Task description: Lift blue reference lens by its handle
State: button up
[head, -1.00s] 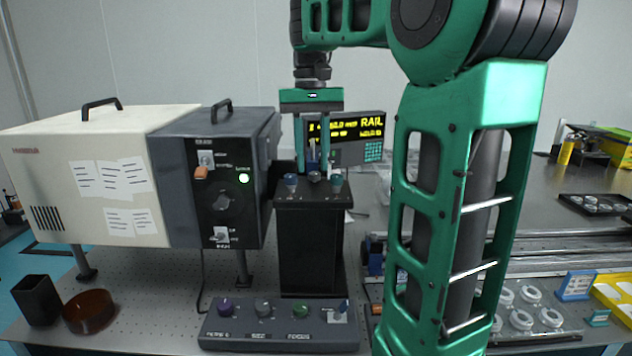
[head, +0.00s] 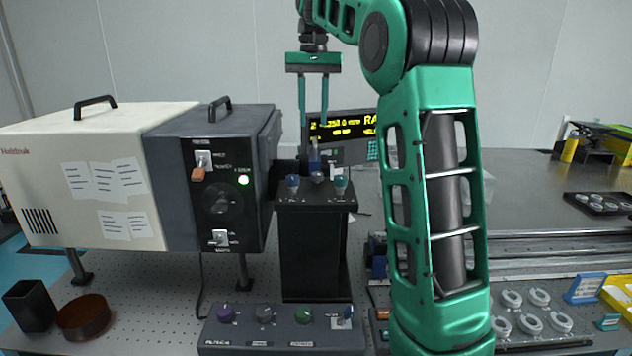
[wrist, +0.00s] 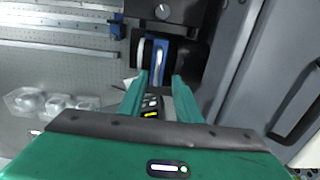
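My gripper (head: 314,140) points straight down over the black pedestal box, with its two teal fingers apart and nothing seen between them. A small upright blue piece (head: 314,158) stands behind the pedestal's knobs, just below and between the fingertips; it may be the blue reference lens. In the wrist view a blue block with pale rounded strips (wrist: 158,54) lies just beyond the fingertips of the open gripper (wrist: 160,76). I cannot make out its handle clearly, and its lower part is hidden in the head view.
The black pedestal (head: 310,240) carries several knobs. A grey and cream instrument (head: 215,180) stands close on the left. A display with yellow text (head: 345,128) is behind the gripper. A knob panel (head: 280,328) lies in front. Clear rings (head: 530,312) and rails are at right.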

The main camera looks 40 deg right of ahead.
aim_at(314, 139)
jog(key=shift+d+f, duration=0.1)
jog(key=shift+f, duration=3.7)
grip_shut()
jog(key=shift+r, duration=0.1)
